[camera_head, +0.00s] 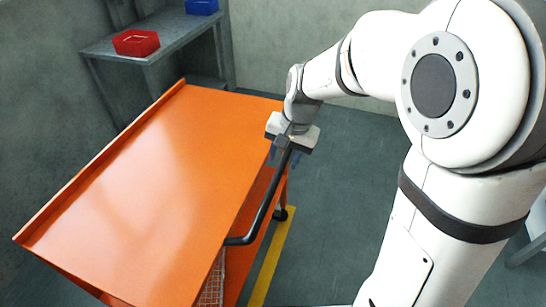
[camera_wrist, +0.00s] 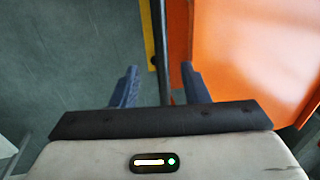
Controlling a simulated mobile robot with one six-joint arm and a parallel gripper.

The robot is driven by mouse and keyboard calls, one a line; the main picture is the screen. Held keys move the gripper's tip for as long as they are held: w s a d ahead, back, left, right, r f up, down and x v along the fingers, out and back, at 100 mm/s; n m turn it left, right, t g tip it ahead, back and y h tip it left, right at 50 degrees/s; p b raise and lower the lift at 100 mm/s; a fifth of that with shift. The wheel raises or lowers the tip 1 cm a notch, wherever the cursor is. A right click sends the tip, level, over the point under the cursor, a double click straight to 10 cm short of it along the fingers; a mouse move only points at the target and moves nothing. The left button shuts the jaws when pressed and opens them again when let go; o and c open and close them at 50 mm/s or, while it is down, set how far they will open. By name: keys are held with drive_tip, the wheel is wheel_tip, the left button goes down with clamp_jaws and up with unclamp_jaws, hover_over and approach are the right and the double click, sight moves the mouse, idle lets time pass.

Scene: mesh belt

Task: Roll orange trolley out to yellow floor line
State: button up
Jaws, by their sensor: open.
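The orange trolley (camera_head: 150,180) fills the left of the head view, its flat top empty; its orange surface also shows at the right of the wrist view (camera_wrist: 255,50). A black bar handle (camera_head: 262,210) runs along its right side. My gripper (camera_head: 286,153) is at the handle's far end. In the wrist view my gripper (camera_wrist: 160,70) is open, with the handle bar (camera_wrist: 163,50) between its blue fingers and gaps on both sides. The yellow floor line (camera_head: 268,262) lies along the trolley's right side, close to a black caster (camera_head: 281,213). Part of the line is hidden by the trolley.
A grey shelf unit (camera_head: 175,38) stands against the back wall behind the trolley, with a red bin (camera_head: 136,42) and a blue bin (camera_head: 201,6) on it. Wire mesh (camera_head: 212,284) shows below the trolley top. The grey floor (camera_head: 335,200) right of the line is clear.

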sight(276, 178)
drive_tip(key=f, duration=0.2)
drive_tip(key=a+f, duration=0.1)
drive_tip(key=f, duration=0.4)
drive_tip(key=shift+w+a+f, duration=0.4)
clamp_jaws()
